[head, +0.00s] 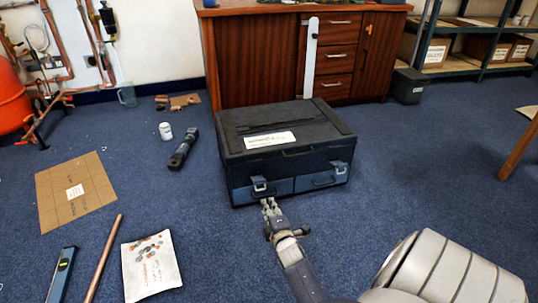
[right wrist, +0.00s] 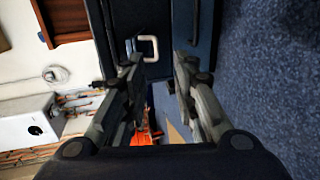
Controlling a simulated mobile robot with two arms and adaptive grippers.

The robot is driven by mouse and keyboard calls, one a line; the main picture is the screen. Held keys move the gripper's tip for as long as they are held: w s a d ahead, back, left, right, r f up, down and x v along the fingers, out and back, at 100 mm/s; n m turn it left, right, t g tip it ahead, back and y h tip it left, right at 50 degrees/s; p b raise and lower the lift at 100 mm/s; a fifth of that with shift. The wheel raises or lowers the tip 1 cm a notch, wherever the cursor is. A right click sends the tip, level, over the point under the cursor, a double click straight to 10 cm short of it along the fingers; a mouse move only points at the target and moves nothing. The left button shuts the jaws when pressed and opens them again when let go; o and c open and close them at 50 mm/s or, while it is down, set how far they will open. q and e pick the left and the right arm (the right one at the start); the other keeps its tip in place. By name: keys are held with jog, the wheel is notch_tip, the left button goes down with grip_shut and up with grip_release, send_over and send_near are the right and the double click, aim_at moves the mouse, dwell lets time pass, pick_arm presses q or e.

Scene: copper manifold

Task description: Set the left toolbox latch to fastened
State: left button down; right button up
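The toolbox (head: 290,150) is a dark box with a black lid and blue front panels, standing on the carpet with its lid down. Its left latch (head: 259,184) is a small light metal clasp on the front; its metal loop (right wrist: 148,47) shows in the right wrist view. I cannot tell for sure whether it is fastened. My right gripper (head: 270,207) is just below and in front of this latch. In the wrist view the gripper (right wrist: 160,68) is open, its fingers apart, with the loop beyond the tips, closer to the left finger. My left gripper is not in view.
The toolbox's right latch (head: 340,169) and a front handle (head: 324,182) sit to the right. A wooden cabinet (head: 255,60) stands behind. A black tool (head: 184,149), a white jar (head: 166,131) and a cardboard sheet (head: 75,192) lie left.

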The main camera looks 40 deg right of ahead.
dwell(0.3)
jog(key=v, duration=1.2)
